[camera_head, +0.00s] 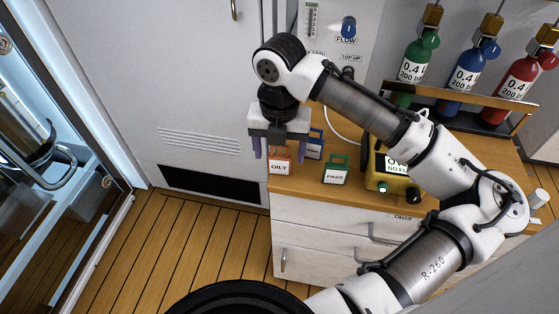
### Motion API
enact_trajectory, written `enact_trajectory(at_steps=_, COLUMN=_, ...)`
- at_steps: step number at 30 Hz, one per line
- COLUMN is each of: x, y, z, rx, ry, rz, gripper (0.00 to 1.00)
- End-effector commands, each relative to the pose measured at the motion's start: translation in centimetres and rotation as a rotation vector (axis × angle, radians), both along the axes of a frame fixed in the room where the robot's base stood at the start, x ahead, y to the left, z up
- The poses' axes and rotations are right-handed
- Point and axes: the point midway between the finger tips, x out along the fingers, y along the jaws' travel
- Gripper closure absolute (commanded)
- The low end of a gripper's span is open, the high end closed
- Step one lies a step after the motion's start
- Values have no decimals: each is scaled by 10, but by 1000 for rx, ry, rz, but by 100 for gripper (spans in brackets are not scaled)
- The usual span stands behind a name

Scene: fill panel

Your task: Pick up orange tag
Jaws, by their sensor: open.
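The orange tag (280,166) stands on the left end of the wooden counter and carries a white label reading "OILY". My gripper (281,154) points down just above and around the top of the orange tag. Its two purple-tipped fingers are apart, one to the left of the tag and one to its upper right. Whether the fingers touch the tag cannot be told. The tag's top is partly hidden by the gripper.
A blue tag (314,147) stands close to the right, and a green tag (336,172) labelled "PASS" further right. A yellow device (381,179) is beyond it. Green (412,69), blue (463,76) and red (516,86) bottles stand behind a rail. Floor lies left of the counter.

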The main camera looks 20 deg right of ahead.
Motion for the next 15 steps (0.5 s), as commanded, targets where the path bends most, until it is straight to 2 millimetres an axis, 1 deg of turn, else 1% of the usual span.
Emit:
enact_trajectory(at_steps=1, x=-3, y=0, z=-7, rx=-2, ry=2, rz=0, gripper=29)
enact_trajectory(at_steps=3, x=-2, y=1, z=-17, rx=0, ry=1, rz=0, gripper=29)
enact_trajectory(at_steps=6, x=-1, y=1, z=-25, rx=0, ry=-2, rz=-1, gripper=29)
enact_trajectory(at_steps=13, x=-1, y=1, z=-27, rx=0, ry=-2, rz=0, gripper=29)
enact_trajectory(at_steps=14, x=-1, y=1, z=-27, rx=0, ry=-2, rz=0, gripper=30)
enact_trajectory(at_steps=15, x=-1, y=1, z=-27, rx=0, ry=-2, rz=0, gripper=36)
